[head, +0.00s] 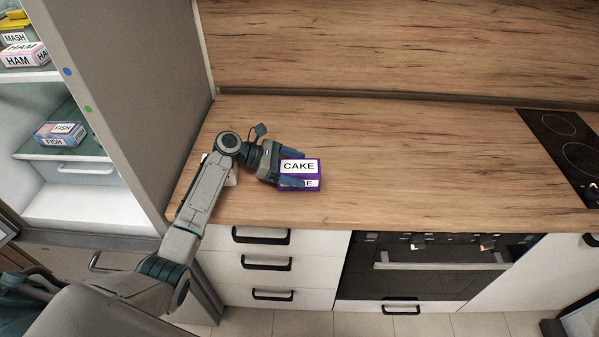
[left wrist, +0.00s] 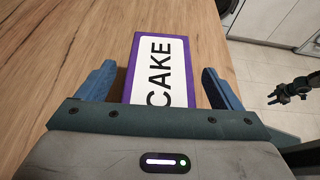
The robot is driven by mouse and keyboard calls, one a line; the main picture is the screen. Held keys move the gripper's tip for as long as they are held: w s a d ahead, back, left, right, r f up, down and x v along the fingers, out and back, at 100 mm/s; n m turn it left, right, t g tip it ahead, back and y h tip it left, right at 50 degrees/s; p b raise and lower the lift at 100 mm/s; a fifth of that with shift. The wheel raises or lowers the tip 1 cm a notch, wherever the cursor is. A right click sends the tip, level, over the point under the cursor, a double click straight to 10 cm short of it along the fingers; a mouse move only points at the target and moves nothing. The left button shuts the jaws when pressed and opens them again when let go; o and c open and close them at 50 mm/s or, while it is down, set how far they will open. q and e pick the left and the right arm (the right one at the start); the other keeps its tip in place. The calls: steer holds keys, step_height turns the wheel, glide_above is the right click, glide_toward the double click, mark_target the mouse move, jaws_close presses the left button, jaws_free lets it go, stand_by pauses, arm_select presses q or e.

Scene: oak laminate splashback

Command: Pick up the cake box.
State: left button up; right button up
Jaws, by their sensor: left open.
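The cake box (head: 300,167) is purple with a white label reading CAKE. It lies on the wooden worktop near its front edge, above the drawers. My left gripper (head: 292,169) comes at it from the left in the head view, its blue fingers at the box's left end. In the left wrist view the cake box (left wrist: 160,65) lies between the two spread fingers of the left gripper (left wrist: 160,85), with a gap on each side. The left gripper is open. The near end of the box is hidden behind the gripper body. In that view, a dark gripper (left wrist: 293,90) at the right edge is probably my right one.
A white object (head: 232,176) is partly hidden behind my left arm on the worktop. The open fridge (head: 120,90) at left holds a fish box (head: 60,134) and a ham box (head: 22,56). A hob (head: 565,140) is at right. The worktop between is clear.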

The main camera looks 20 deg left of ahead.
arm_select(q)
steer(key=shift+a+f, duration=0.1)
steer(key=c, duration=1.3)
steer(key=shift+o, duration=0.2)
